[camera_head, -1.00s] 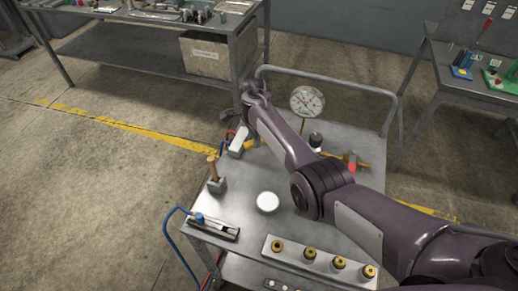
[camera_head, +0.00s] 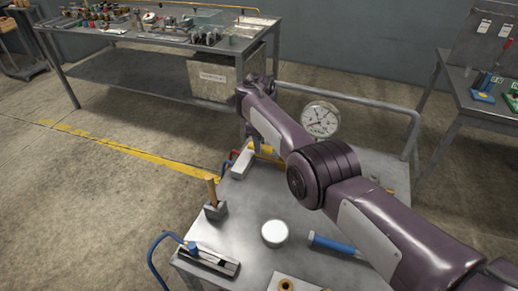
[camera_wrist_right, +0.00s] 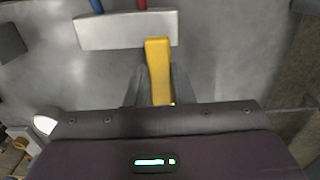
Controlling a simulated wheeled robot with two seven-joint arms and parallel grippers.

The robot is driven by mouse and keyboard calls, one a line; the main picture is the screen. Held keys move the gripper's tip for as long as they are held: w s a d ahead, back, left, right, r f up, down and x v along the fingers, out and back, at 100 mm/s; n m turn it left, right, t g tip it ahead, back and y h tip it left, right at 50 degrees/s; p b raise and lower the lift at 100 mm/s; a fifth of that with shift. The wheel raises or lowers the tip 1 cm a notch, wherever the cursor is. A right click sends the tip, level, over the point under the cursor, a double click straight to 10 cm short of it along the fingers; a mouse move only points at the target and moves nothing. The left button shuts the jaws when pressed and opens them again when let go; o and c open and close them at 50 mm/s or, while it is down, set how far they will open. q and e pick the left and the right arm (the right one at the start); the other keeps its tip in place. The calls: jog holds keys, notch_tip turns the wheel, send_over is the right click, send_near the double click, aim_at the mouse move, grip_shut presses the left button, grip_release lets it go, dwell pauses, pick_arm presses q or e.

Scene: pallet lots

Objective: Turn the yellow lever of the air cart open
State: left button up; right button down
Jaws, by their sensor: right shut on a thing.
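The yellow lever (camera_wrist_right: 158,70) stands out from a pale block (camera_wrist_right: 125,30) in the right wrist view, its far end against the block's lower edge. My right gripper (camera_wrist_right: 158,82) is shut on the lever, one finger on each side. In the head view the pale block (camera_head: 246,164) sits at the back left of the cart top (camera_head: 238,225). A bit of yellow (camera_head: 265,147) shows beside it, partly behind my right arm. The arm hides the right fingers there. My left gripper is not in view.
A pressure gauge (camera_head: 320,120) stands close behind my right arm. A wooden-handled tool in a grey holder (camera_head: 215,209), a white disc (camera_head: 275,233) and a blue-handled tool (camera_head: 333,244) are on the cart top. A cart rail (camera_head: 360,104) runs along the back.

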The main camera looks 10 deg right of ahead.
jog(key=shift+w+d+m+b, duration=0.1)
jog(key=shift+w+m+b, duration=0.1)
jog(key=shift+m+b, duration=0.1)
jog(key=shift+r, duration=0.1)
jog(key=c, duration=1.2)
grip_release()
jog(key=shift+c, duration=0.2)
notch_tip(320, 180, up, 8)
jog(key=shift+f, duration=0.15)
